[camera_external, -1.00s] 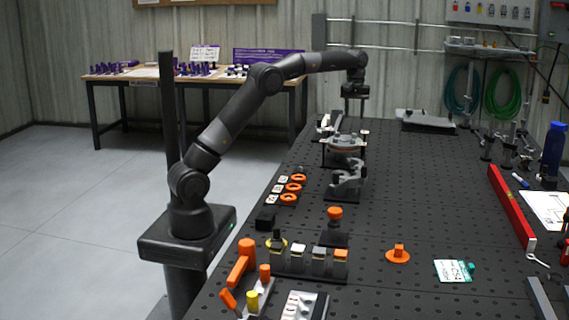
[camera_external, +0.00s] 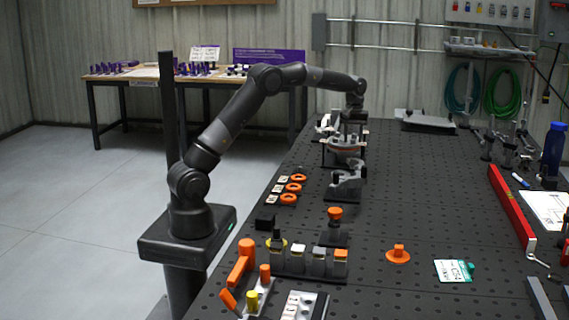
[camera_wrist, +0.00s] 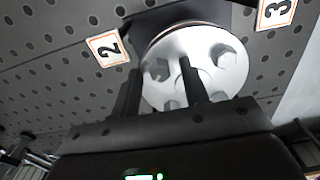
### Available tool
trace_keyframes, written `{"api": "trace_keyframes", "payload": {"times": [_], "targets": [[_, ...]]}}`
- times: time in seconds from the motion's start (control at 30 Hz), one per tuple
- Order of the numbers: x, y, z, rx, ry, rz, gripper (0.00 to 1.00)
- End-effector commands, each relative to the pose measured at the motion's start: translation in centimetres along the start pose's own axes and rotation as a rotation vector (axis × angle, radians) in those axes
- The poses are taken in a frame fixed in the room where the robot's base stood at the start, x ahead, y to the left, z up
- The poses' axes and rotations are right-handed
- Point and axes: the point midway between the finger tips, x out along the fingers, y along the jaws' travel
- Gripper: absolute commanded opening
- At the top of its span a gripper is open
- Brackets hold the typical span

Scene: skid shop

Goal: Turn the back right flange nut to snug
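The flange (camera_wrist: 195,75) is a pale round disc with several grey hex nuts, seen close up in the wrist view. One nut (camera_wrist: 158,69) appears between my gripper's fingertips (camera_wrist: 160,66), with a visible gap on each side. Another nut (camera_wrist: 222,55) is to the right, and two more show lower down, near the fingers. I cannot tell from this view which is the back right one. In the external view my gripper (camera_external: 354,122) points down, low over the flange fixture (camera_external: 345,148); the arm hides contact there.
Number cards 2 (camera_wrist: 108,47) and 3 (camera_wrist: 276,10) lie beside the flange on the perforated table. Nearer stand a grey fixture (camera_external: 346,182), orange rings (camera_external: 290,197) and an orange-topped knob (camera_external: 335,214).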

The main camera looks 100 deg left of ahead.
Motion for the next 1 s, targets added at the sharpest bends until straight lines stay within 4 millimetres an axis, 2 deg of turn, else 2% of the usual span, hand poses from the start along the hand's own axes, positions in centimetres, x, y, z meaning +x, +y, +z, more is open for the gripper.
{"api": "trace_keyframes", "payload": {"times": [0.07,0.5,0.77,1.0], "targets": [[-0.02,0.01,0.00,0.000,0.000,0.000,0.34],[-0.06,0.02,0.01,0.000,0.000,0.001,0.00],[-0.08,0.03,0.02,0.021,0.000,0.001,0.00],[-0.10,0.07,0.04,0.133,0.001,0.001,0.00]]}}
